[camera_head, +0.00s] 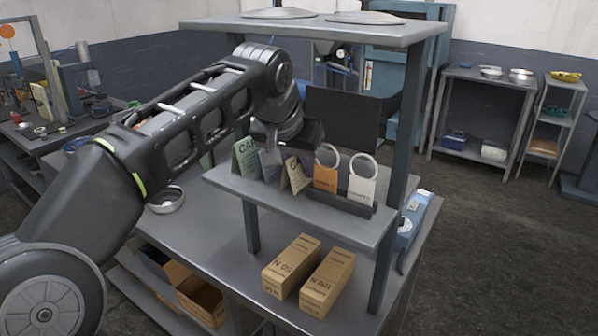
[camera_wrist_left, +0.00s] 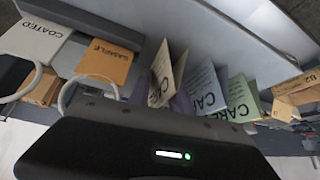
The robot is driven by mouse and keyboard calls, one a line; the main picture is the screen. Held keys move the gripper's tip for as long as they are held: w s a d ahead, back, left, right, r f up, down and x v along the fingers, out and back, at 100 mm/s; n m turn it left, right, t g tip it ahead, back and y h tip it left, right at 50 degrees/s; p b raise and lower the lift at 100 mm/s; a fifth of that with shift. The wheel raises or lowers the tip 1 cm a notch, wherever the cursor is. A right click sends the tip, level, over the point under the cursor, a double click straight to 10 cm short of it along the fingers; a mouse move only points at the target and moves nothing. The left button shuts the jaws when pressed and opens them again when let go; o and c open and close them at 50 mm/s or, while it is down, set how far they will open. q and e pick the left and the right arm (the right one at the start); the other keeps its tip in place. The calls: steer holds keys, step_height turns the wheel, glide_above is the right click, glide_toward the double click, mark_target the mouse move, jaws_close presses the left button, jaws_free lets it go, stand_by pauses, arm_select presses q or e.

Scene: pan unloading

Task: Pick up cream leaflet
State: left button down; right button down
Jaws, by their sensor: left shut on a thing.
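The cream leaflet (camera_head: 295,174) is a folded card with dark lettering, tilted on the raised shelf between a pale blue leaflet (camera_head: 270,164) and an orange tag. It also shows tilted in the left wrist view (camera_wrist_left: 161,73). My left gripper (camera_head: 292,148) reaches down over it from above and is shut on it. The fingertips are mostly hidden behind the gripper body. The leaflet's base is close to the shelf; I cannot tell whether it touches. My right gripper is not in view.
A green leaflet (camera_head: 246,157) stands left of the blue one. The orange tag (camera_head: 326,177) and a white tag (camera_head: 362,186) with ring handles stand right on the shelf (camera_head: 310,212). A top board (camera_head: 320,29) overhangs. Two cartons (camera_head: 292,264) sit below.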

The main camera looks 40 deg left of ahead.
arm_select(q)
steer(key=shift+r, duration=0.1)
stand_by(0.3)
steer(key=shift+r, duration=0.55)
steer(key=shift+s+d+b, duration=0.1)
steer(key=shift+s+b, duration=0.2)
steer(key=shift+s, duration=0.05)
steer(key=s+d, duration=0.2)
steer(key=s, duration=0.6)
steer(key=s+d, duration=0.1)
steer(key=s, duration=0.8)
steer(key=shift+d+b, duration=0.35)
steer(key=shift+b, duration=0.05)
